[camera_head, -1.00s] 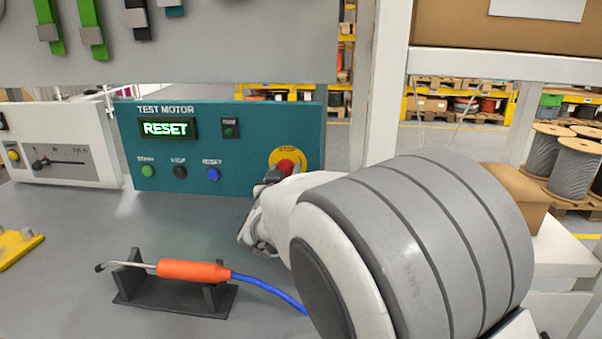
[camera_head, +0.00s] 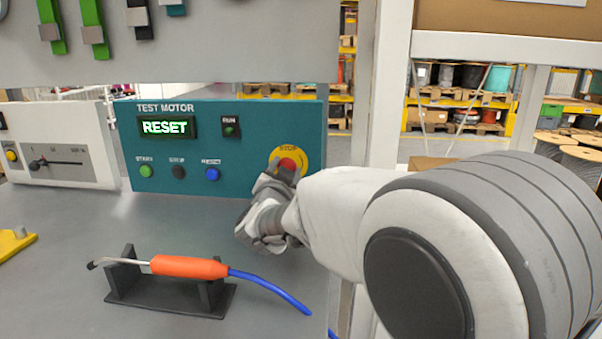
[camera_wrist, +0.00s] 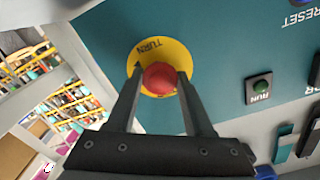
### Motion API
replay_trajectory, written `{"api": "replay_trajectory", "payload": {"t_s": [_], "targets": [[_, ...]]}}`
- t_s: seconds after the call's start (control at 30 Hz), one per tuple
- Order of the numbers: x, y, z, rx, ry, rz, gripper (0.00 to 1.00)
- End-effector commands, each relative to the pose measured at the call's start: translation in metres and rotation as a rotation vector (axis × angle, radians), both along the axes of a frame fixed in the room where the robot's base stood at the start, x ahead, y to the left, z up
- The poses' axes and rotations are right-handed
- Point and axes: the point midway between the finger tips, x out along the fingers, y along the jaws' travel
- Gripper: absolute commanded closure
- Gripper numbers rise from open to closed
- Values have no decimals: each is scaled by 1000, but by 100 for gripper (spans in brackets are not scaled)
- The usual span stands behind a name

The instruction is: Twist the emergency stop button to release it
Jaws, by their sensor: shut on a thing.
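The red emergency stop button (camera_head: 288,166) sits on a yellow round plate (camera_head: 301,158) at the right of the teal test motor panel (camera_head: 230,188). In the wrist view the red button (camera_wrist: 159,79) is between my two fingertips, on its yellow plate (camera_wrist: 150,52) marked "TURN". My gripper (camera_head: 278,180) is shut on the button, and its fingers (camera_wrist: 158,82) touch it from both sides. In the head view my gripper hides the lower left part of the button. The panel display (camera_head: 166,127) reads "RESET" in green.
Green, black and blue buttons (camera_head: 212,174) are left of my gripper. An orange-handled tool (camera_head: 190,266) with a blue cable lies on a black stand (camera_head: 165,299) on the grey bench. A white frame post (camera_head: 383,90) stands right of the panel.

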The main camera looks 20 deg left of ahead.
Motion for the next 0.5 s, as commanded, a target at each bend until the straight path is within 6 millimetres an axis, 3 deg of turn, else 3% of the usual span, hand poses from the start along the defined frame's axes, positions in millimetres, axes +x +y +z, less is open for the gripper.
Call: {"api": "replay_trajectory", "payload": {"t_s": [0.43, 0.47, 0.5], "targets": [[0, 0, 0, 10, 4, 0, 100], [0, 0, 0, 9, 4, 0, 43], [0, 0, 0, 9, 4, 0, 36]]}}
